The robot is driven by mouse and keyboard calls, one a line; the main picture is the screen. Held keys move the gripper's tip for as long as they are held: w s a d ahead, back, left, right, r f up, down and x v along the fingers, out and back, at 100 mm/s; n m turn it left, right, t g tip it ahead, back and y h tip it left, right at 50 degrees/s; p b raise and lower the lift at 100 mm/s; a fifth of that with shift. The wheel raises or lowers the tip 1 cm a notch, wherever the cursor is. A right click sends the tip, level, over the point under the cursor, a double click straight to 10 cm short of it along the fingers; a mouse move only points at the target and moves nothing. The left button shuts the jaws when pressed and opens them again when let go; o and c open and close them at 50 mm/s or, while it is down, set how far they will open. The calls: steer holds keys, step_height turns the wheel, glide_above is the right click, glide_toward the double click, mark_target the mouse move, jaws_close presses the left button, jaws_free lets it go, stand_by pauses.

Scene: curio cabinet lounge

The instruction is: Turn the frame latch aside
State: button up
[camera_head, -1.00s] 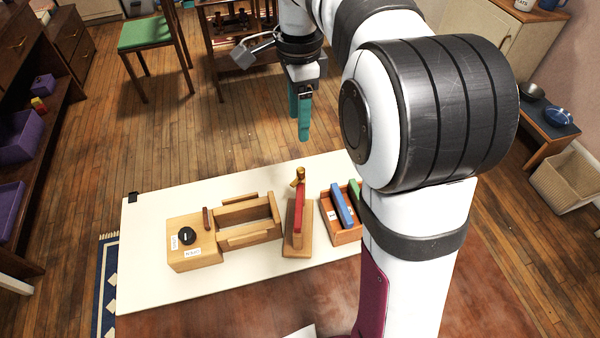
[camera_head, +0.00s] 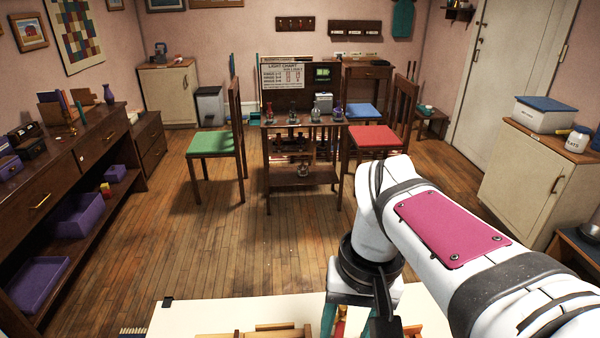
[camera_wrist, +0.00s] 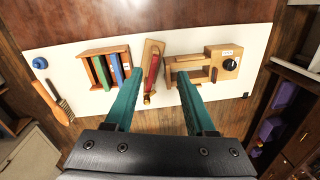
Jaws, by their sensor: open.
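A narrow wooden frame (camera_wrist: 150,62) stands on the white board, with a red piece (camera_wrist: 153,71) in it. A small brass latch (camera_wrist: 147,99) sits at the frame's end nearest my gripper. My gripper (camera_wrist: 158,76) is open, its two teal fingers spread on either side of the frame in the wrist view. Nothing is held between them. I cannot tell how far the fingers are above the board. In the head view, my arm and the lower picture edge hide most of the frame and latch.
The white board (camera_wrist: 220,33) also holds a wooden tray (camera_wrist: 86,55) with coloured pieces, a wooden slotted fixture (camera_wrist: 218,58) with a black knob (camera_wrist: 230,64), a brush (camera_wrist: 55,100) and a blue round item (camera_wrist: 40,63). Chairs and cabinets stand beyond on the floor.

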mark_target(339, 313)
steer(key=w+d+r+n+h, duration=0.1)
steer(key=w+d+n, duration=0.1)
steer(key=w, duration=0.5)
steer(key=w+d+r+n, duration=0.1)
steer(key=w+d, duration=0.1)
steer(key=w, duration=0.5)
steer(key=f, duration=1.5)
steer(key=shift+s+a+f, duration=0.1)
steer(key=shift+a+f, duration=0.1)
steer(key=shift+f, duration=0.2)
jaws_close()
